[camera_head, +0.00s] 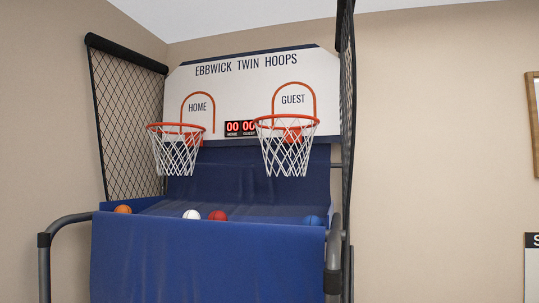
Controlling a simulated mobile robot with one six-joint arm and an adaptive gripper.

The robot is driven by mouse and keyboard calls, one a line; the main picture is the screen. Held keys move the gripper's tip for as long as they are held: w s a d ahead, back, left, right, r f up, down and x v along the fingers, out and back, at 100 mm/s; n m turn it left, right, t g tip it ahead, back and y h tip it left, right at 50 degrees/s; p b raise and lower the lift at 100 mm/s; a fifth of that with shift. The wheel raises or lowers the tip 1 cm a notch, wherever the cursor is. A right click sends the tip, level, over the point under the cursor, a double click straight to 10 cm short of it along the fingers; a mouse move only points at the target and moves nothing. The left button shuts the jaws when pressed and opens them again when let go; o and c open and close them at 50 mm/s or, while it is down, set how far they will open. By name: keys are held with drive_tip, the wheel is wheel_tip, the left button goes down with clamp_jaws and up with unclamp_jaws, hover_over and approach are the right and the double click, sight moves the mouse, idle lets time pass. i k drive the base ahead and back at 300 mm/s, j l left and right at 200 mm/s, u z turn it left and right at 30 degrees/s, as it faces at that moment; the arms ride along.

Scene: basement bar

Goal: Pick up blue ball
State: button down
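The blue ball (312,220) rests at the right end of the blue ball tray of a two-hoop basketball game. Only its upper part shows above the tray's front edge, close to the right-hand frame post. My gripper is not in view.
An orange ball (123,209), a white ball (192,214) and a red ball (218,215) lie in the same tray. A blue front cloth (205,262) hides their lower parts. Grey tube rails (333,268) and side nets (125,125) flank the game. Two hoops (287,122) hang above.

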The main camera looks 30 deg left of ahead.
sight(311, 220)
drive_tip(key=i+j+u, duration=0.35)
drive_tip(key=j, duration=0.15)
drive_tip(key=i+j+u, duration=0.25)
drive_tip(key=j+u, duration=0.15)
drive_tip(key=i+j+u, duration=0.35)
drive_tip(key=i, duration=0.05)
